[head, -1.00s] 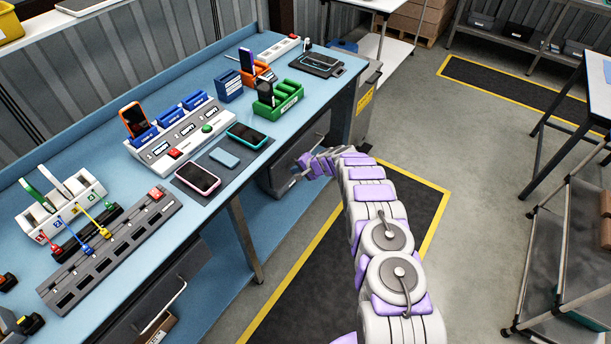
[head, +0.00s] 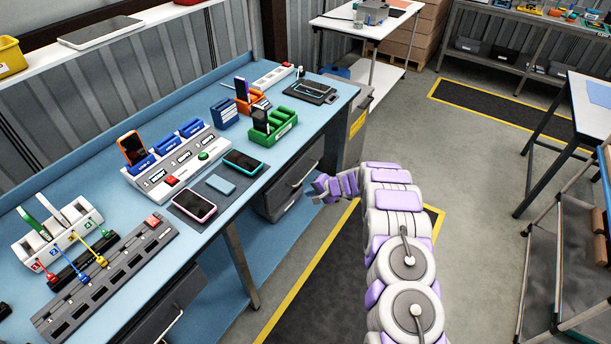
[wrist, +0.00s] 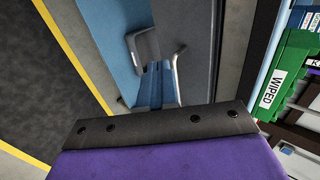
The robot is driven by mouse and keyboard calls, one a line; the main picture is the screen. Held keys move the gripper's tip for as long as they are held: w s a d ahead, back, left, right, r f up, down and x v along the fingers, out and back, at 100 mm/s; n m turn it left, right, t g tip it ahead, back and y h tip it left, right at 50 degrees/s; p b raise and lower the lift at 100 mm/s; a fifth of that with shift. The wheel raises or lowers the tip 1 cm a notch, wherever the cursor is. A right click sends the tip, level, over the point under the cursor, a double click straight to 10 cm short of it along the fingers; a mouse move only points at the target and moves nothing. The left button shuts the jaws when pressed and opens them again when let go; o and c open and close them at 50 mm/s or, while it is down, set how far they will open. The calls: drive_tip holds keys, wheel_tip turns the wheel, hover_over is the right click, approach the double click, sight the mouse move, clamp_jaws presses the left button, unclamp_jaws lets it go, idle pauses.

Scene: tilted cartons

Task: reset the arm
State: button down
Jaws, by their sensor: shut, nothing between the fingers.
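My arm reaches forward over the floor on the right side of the bench in the head view. My gripper (head: 317,194) is at its far end, beside the bench's front edge near the drawers. It looks shut and holds nothing. In the wrist view a purple part of my gripper with a dark bolted edge fills the bottom. The fingertips are small and partly hidden in the head view.
The blue bench (head: 217,217) carries phones, a charging dock (head: 177,160) and a green bin (head: 273,122). In the wrist view, the bin's WIPED label (wrist: 272,89) shows at right. Drawers (head: 293,184) are close to my gripper. Dark floor matting is clear below.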

drive_tip(key=s+a+r+n+g+h, duration=0.1)
drive_tip(key=s+a+r+n+g, duration=0.15)
drive_tip(key=s+r, duration=0.95)
drive_tip(key=s+a+r+n+g, duration=0.1)
drive_tip(key=s+r+n+g, duration=0.15)
drive_tip(key=s+r, duration=0.9)
drive_tip(key=s+d+r+h, duration=0.2)
drive_tip(key=s+d+r, duration=0.1)
drive_tip(key=s, duration=0.9)
drive_tip(key=s+d+r+n+g+h, duration=0.1)
drive_tip(key=s+d+r, duration=0.3)
drive_tip(key=s, duration=0.7)
drive_tip(key=s+d+r+n+g+h, duration=0.1)
drive_tip(key=s+d+r+h, duration=0.2)
drive_tip(key=s, duration=0.9)
drive_tip(key=shift+s+d+r+h, duration=0.25)
drive_tip(key=shift+s+d+h, duration=0.05)
drive_tip(key=shift+d, duration=0.4)
